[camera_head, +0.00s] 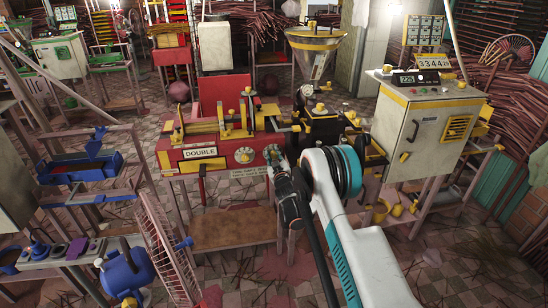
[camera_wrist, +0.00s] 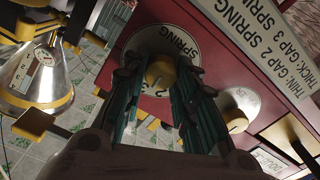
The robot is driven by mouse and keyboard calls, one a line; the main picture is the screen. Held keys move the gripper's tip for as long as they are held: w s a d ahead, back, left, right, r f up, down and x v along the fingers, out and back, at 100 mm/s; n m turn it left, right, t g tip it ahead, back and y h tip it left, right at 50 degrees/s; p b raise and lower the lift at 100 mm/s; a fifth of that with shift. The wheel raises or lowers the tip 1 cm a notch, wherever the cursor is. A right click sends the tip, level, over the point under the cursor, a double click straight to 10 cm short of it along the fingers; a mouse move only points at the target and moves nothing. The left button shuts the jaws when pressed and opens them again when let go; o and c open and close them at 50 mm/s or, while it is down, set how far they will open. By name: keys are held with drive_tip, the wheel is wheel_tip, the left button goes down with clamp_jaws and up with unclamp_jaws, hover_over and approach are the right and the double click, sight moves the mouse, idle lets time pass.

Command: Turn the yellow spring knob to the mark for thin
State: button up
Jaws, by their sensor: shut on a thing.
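The yellow spring knob (camera_wrist: 161,70) sits on a white round dial (camera_wrist: 150,45) marked SPRING, with numbers around its rim, on the red machine front. My gripper (camera_wrist: 159,84) has one finger on each side of the knob and is shut on it. The fingers cover parts of the dial, and I cannot tell which number the knob points at. In the head view my gripper (camera_head: 273,157) reaches the right end of the red machine (camera_head: 200,157) and mostly hides this knob.
A second yellow knob (camera_wrist: 236,119) on a white dial is close beside my fingers; it also shows in the head view (camera_head: 245,155). A grey control cabinet (camera_head: 422,125) stands to the right.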

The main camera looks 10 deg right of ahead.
drive_tip(key=shift+a+f+n, duration=0.1)
drive_tip(key=shift+n, duration=2.9)
drive_tip(key=o, duration=1)
drive_tip(key=shift+o, duration=0.2)
drive_tip(key=shift+s, duration=0.1)
drive_tip(key=s, duration=1.2)
drive_tip(key=shift+w, duration=0.1)
